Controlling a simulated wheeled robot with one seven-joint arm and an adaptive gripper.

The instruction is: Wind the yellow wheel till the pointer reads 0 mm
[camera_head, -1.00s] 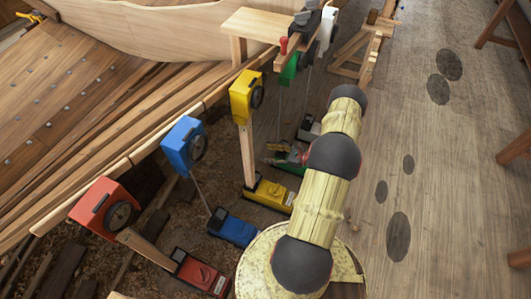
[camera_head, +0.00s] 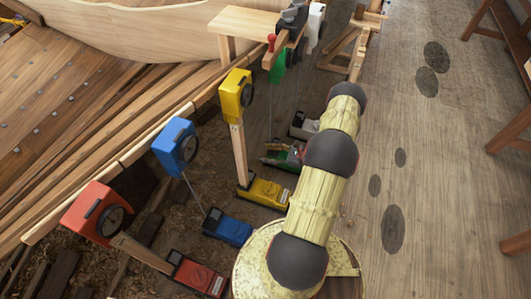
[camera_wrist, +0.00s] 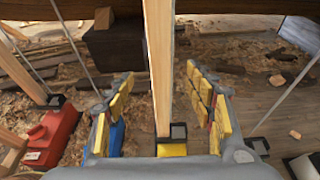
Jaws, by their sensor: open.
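The yellow box (camera_head: 231,98) with a dark round wheel (camera_head: 247,95) on its side stands in the head view at the hull's edge. A wooden post (camera_head: 239,152) runs from it down to a yellow base (camera_head: 265,194) on the ground. The pointer and its scale are too small to read. My gripper (camera_wrist: 160,78) is open in the wrist view, its yellow-padded fingers either side of a wooden post (camera_wrist: 160,50) in the picture. I cannot tell whether the post is truly between them. The post ends at the yellow base (camera_wrist: 172,150). My gripper is not clear in the head view.
A blue box (camera_head: 173,148) and a red box (camera_head: 92,209) with similar wheels stand nearer. A green one (camera_head: 278,66) and a white one (camera_head: 316,22) stand farther. Their bases lie on the chip-strewn ground. The plank floor (camera_head: 420,150) at right is mostly clear.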

